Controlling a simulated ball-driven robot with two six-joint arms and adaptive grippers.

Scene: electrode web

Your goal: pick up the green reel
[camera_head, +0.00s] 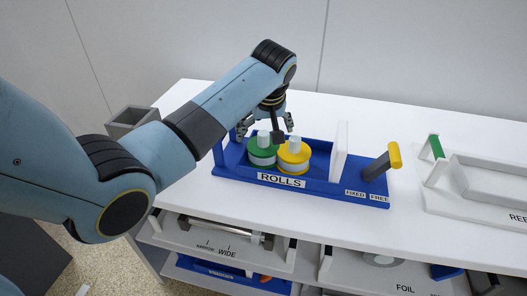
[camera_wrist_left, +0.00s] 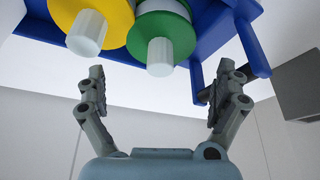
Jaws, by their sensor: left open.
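The green reel (camera_head: 262,154) stands in the blue tray (camera_head: 228,169) labelled ROLLS, with a white core sticking up from it. A yellow reel (camera_head: 293,160) stands right beside it. My left gripper (camera_head: 265,128) is open above and behind the green reel, with nothing between its fingers. In the left wrist view, the green reel (camera_wrist_left: 181,34) and the yellow reel (camera_wrist_left: 103,22) show beyond the open fingers of my left gripper (camera_wrist_left: 160,92). The green reel's white core (camera_wrist_left: 160,58) points towards the camera. My right gripper is not in view.
A white upright plate (camera_head: 340,150) and a yellow-topped lever (camera_head: 383,161) stand at the tray's right. A grey open box (camera_head: 130,119) is at the table's left end. A grey frame tray (camera_head: 480,180) lies far right. Shelves below hold trays labelled WIDE and FOIL.

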